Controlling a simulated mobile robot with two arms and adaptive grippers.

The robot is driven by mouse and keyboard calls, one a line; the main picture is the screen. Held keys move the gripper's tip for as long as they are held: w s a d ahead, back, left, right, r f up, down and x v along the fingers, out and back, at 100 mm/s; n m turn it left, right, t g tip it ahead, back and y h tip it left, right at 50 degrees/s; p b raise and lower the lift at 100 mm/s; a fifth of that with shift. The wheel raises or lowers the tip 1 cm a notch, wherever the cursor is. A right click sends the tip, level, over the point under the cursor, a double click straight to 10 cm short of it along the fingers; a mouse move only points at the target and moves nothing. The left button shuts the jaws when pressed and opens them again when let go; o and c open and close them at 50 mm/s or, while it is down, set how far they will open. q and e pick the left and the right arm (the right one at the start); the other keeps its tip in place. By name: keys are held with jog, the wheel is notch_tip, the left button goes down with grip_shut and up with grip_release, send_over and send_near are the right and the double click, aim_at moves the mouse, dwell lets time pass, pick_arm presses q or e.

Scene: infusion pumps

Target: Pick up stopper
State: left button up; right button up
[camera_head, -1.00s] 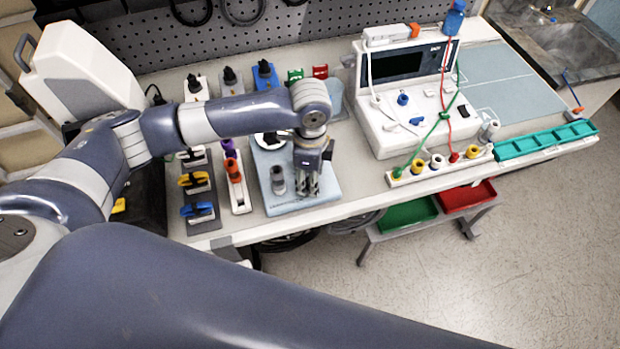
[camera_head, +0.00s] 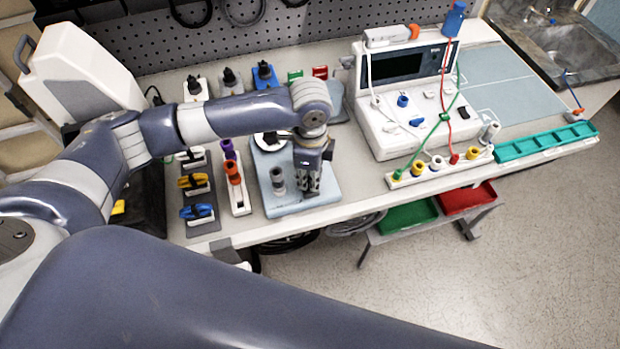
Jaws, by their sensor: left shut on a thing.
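My left gripper (camera_head: 307,188) points down over the right part of a light blue board (camera_head: 262,160) on the bench. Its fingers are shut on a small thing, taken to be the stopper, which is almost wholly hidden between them. The fingertips are low, close to the board. A grey cylindrical piece (camera_head: 278,181) stands upright on the board just left of the gripper, apart from it. My right gripper is not in view.
Left of the board are a white holder with an orange piece (camera_head: 233,174) and yellow and blue clips (camera_head: 197,211). A white pump device (camera_head: 405,122) with cables stands to the right, beside a teal tray (camera_head: 540,141). Bench space between board and pump is clear.

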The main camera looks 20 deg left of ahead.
pick_arm(q)
notch_tip(320, 180, up, 2)
jog(key=shift+r+b, duration=0.1)
jog(key=shift+b, duration=0.4)
jog(key=s+d+r+b, duration=0.1)
jog(key=s+d+b, duration=0.15)
jog(key=s, duration=0.45)
jog(key=s+d+r+b, duration=0.1)
jog(key=s+d, duration=0.3)
jog(key=s, duration=0.2)
jog(key=w+a+r+p, duration=0.9)
jog(key=w+a+p, duration=0.25)
jog(key=a, duration=0.25)
jog(key=f+b, duration=0.3)
jog(key=s+f+b, duration=0.1)
jog(key=shift+d+f, duration=0.2)
jog(key=shift+f, duration=0.15)
jog(key=shift+w+r, duration=0.1)
jog(key=shift+r, duration=0.1)
jog(key=shift+f+p, duration=0.2)
jog(key=shift+p, duration=0.25)
